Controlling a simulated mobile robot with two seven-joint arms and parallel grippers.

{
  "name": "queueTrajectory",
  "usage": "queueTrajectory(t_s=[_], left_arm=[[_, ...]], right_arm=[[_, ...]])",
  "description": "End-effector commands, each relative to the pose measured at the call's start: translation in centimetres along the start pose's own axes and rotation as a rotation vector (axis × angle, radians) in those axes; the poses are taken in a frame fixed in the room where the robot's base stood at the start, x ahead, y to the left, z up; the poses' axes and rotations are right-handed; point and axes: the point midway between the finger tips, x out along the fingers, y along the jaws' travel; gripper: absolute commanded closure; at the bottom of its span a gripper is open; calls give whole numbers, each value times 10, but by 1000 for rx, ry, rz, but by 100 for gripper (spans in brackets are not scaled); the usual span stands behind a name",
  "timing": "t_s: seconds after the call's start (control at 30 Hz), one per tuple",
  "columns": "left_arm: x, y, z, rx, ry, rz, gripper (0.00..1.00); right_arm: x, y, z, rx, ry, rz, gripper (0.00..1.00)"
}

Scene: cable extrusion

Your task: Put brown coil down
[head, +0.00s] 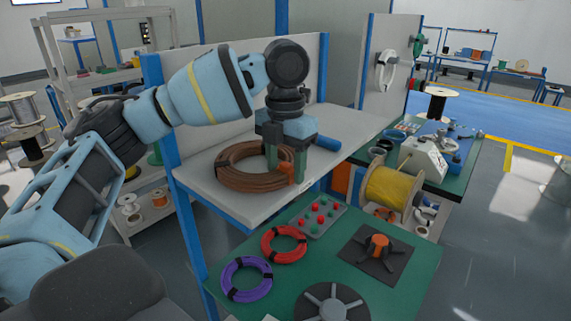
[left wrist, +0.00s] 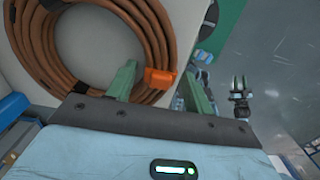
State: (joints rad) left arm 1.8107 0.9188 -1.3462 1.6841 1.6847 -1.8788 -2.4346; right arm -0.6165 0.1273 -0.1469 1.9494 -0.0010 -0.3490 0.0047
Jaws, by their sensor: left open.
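The brown coil (head: 234,178) lies flat on the white bench top, near its front edge. It fills the upper left of the left wrist view (left wrist: 35,55). An orange clip (left wrist: 160,77) sits on the coil's near side. My left gripper (head: 284,165) points down over the coil's right side. Its green fingers are open. In the left wrist view one finger shows over the coil's inner side and the other outside it, with the clip between them. I cannot tell whether either finger touches the coil.
The white bench (head: 205,192) has a low blue-edged back wall. Below in front, a green table (head: 408,285) carries a red coil (head: 284,244), a purple coil (head: 246,279), a button panel (head: 318,214) and dark fixtures. A yellow cable spool (head: 388,192) stands to the right.

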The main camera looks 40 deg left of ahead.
Motion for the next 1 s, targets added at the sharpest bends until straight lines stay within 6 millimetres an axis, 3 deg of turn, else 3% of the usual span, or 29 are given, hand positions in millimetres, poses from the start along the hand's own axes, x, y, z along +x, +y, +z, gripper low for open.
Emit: queueTrajectory(t_s=[0.33, 0.5, 1.0], left_arm=[[-50, -1, 1, 2, -3, -1, 48], [-78, 0, -1, 0, -7, 2, 48], [-120, -1, 0, 2, -1, 1, 48]], right_arm=[[0, -1, 6, 2, -13, -2, 64], [0, 0, -3, 0, 5, 0, 64], [0, 0, -1, 0, 2, -1, 64]])
